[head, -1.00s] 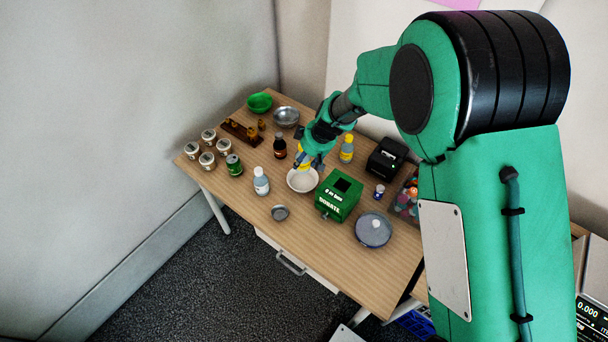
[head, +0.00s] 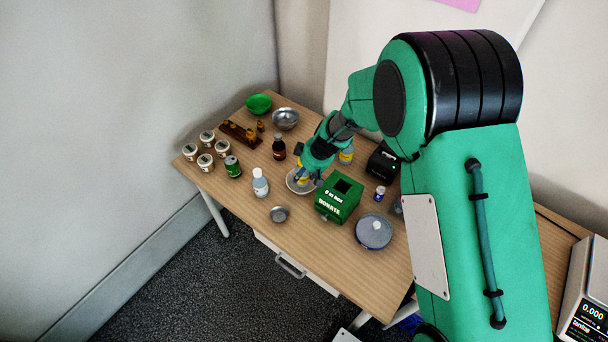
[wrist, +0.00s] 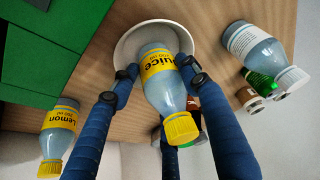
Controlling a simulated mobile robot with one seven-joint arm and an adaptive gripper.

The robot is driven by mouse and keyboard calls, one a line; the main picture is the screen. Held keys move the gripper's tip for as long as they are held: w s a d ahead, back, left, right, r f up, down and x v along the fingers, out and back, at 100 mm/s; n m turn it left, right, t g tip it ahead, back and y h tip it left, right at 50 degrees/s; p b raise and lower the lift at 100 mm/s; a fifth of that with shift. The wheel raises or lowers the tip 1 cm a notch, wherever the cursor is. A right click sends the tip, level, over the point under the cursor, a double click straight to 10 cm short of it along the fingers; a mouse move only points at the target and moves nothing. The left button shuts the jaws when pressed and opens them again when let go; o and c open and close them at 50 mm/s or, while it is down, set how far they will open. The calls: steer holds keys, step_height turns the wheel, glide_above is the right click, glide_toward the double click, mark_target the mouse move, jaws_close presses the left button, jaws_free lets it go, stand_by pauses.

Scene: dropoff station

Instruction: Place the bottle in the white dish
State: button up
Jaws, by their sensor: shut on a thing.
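The bottle (wrist: 160,68) has a yellow "Juice" label and a yellow cap. In the wrist view it lies between the blue fingers of my gripper (wrist: 158,66), which are shut on it. The white dish (wrist: 127,50) is right behind the bottle's base. In the head view my gripper (head: 305,178) is over the dish (head: 290,183) and hides part of it. The bottle's yellow shows a little between the fingers. The base is within the dish's outline; I cannot tell whether it touches the dish floor.
A green donation box (head: 338,200) stands close to the right of the dish. A white-capped bottle (head: 260,184) and a dark brown bottle (head: 279,147) stand to its left. A yellow-capped lemon bottle (wrist: 60,118) is behind.

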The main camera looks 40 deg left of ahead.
steer(key=shift+f, duration=0.55)
steer(key=shift+f, duration=0.15)
steer(key=o, duration=0.9)
steer(key=shift+c, duration=0.2)
steer(key=shift+r, duration=0.25)
steer(key=p+v, duration=0.2)
steer(key=v, duration=0.9)
steer(key=shift+r, duration=0.4)
steer(key=shift+d+r, duration=0.1)
steer(key=shift+d, duration=0.1)
